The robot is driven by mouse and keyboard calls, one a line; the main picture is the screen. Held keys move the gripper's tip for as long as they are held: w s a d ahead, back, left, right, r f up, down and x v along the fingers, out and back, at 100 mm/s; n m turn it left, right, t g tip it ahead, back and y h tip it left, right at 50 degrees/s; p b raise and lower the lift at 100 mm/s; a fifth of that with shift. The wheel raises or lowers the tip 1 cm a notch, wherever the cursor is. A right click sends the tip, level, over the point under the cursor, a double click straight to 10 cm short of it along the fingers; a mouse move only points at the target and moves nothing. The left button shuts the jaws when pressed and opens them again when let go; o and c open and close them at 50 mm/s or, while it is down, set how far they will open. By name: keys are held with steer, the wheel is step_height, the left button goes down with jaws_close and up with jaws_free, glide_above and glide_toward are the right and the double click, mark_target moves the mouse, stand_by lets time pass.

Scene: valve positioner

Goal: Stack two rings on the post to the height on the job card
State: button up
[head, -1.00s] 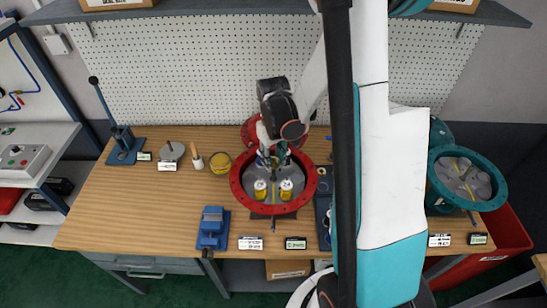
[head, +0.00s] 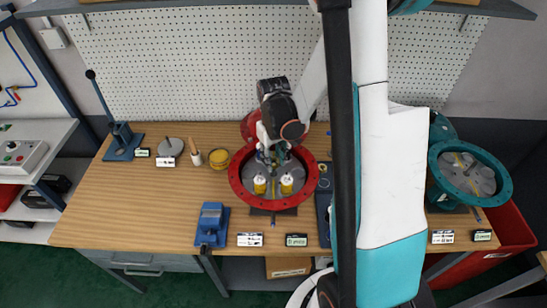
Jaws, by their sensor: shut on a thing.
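My gripper (head: 271,156) points down into the open red round housing (head: 312,187), over the back part of its bowl. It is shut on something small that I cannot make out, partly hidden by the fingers. Two small yellow-and-white cylinders (head: 260,185) (head: 287,184) stand side by side in the bowl, in front of the gripper. A grey disc with a short upright rod (head: 171,146) stands at the back left of the bench; I cannot tell whether this is the post. A white card (head: 250,240) lies at the front edge, its print too small to read.
A green-labelled card (head: 296,240) lies beside the white one. A blue vise (head: 211,224), a yellow tin (head: 219,158) and a blue lever press (head: 122,143) stand on the bench (head: 150,205). A teal housing (head: 505,186) is at right. My arm hides the bench right of the red housing.

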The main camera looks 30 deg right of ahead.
steer(key=shift+f+b, duration=0.7)
steer(key=shift+f, duration=0.15)
steer(key=o, duration=1.2)
steer(key=shift+c, duration=0.2)
steer(key=shift+r, duration=0.1)
step_height(320, 180, up, 12)
steer(key=shift+a, duration=0.1)
